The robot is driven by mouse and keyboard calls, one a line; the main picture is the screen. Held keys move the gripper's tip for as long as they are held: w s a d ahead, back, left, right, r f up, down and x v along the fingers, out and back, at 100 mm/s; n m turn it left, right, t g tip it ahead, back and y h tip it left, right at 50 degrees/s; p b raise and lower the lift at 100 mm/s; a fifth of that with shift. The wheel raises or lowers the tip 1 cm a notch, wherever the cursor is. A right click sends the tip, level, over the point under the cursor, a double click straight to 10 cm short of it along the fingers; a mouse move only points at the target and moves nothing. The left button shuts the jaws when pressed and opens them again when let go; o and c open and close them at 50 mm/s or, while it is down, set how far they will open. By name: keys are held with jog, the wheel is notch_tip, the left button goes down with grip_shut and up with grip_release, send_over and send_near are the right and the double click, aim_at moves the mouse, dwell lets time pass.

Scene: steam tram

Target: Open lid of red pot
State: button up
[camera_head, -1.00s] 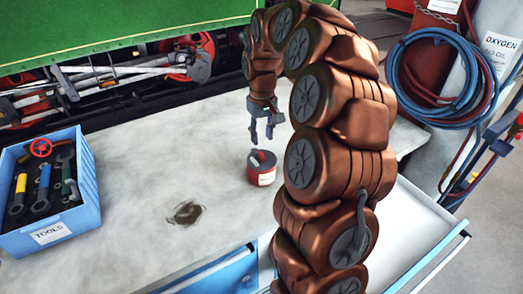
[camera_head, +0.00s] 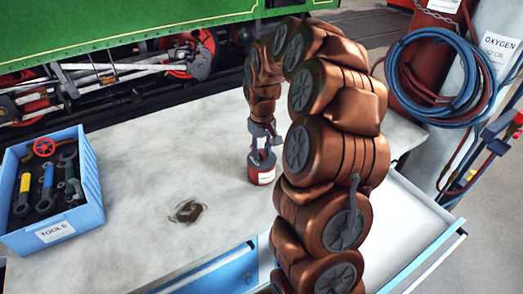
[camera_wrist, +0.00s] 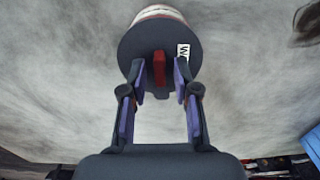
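My gripper (camera_head: 262,157) is down at the top of the pot. In the wrist view its fingers (camera_wrist: 159,82) are open, one on each side of the red handle, with gaps showing.
A blue tool box (camera_head: 92,205) stands on the left of the workbench (camera_head: 140,160). A dark stain marks the bench between box and pot. An open drawer (camera_head: 425,225) sticks out at right. Hoses and a gas cylinder stand at the right back.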

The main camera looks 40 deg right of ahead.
grip_shut()
